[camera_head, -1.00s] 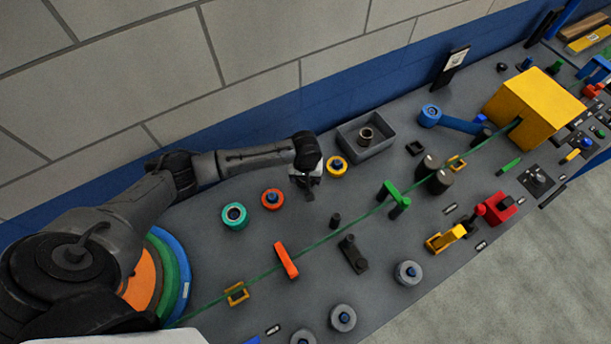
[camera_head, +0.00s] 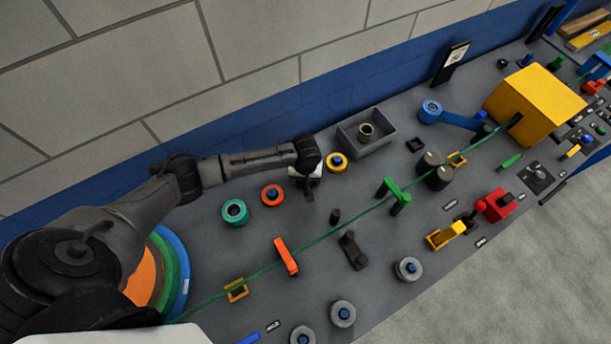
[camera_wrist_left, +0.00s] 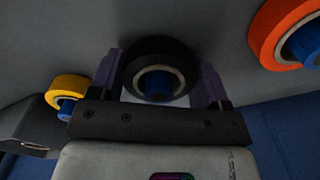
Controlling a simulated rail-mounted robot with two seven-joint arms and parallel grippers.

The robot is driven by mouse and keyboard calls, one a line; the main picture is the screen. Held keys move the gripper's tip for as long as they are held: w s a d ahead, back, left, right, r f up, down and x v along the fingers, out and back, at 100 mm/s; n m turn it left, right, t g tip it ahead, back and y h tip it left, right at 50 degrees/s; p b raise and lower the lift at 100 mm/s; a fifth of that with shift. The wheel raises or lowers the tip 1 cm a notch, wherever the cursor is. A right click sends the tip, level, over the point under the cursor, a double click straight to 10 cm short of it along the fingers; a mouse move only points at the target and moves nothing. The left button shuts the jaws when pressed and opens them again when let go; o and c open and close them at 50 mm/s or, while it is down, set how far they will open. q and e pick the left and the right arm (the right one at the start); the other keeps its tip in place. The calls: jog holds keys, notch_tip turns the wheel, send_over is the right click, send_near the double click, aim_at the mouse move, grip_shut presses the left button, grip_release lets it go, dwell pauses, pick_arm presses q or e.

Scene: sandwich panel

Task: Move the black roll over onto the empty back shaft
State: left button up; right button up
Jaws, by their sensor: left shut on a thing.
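The black roll (camera_wrist_left: 153,55) shows in the left wrist view, between the two purple fingers of my left gripper (camera_wrist_left: 160,80). The gripper is shut on it. A blue shaft end (camera_wrist_left: 158,88) shows inside the roll's light core, so the roll appears to be around or right over a back shaft. How far down it sits I cannot tell. In the head view my left gripper (camera_head: 306,188) is in the back row, between the orange roll (camera_head: 265,194) and the yellow roll (camera_head: 328,166). The black roll is mostly hidden there. My right gripper is not in view.
A teal roll (camera_head: 227,219) stands left of the orange one. A grey tray (camera_head: 347,139) stands behind the yellow roll, near the wall. A green line (camera_head: 330,232) crosses the panel past an orange lever (camera_head: 286,257) and a green post (camera_head: 392,190). Grey rollers (camera_head: 333,319) stand along the front.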

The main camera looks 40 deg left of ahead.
pick_arm(q)
jog(key=o, duration=0.8)
jog(key=shift+o, duration=1.1)
jog(key=shift+r, duration=0.1)
notch_tip(320, 180, up, 3)
jog(key=p, duration=0.3)
jog(key=shift+p, duration=0.4)
notch_tip(320, 180, up, 6)
jog(key=p, duration=0.6)
jog(key=shift+f+p, duration=0.2)
jog(key=shift+p, duration=0.15)
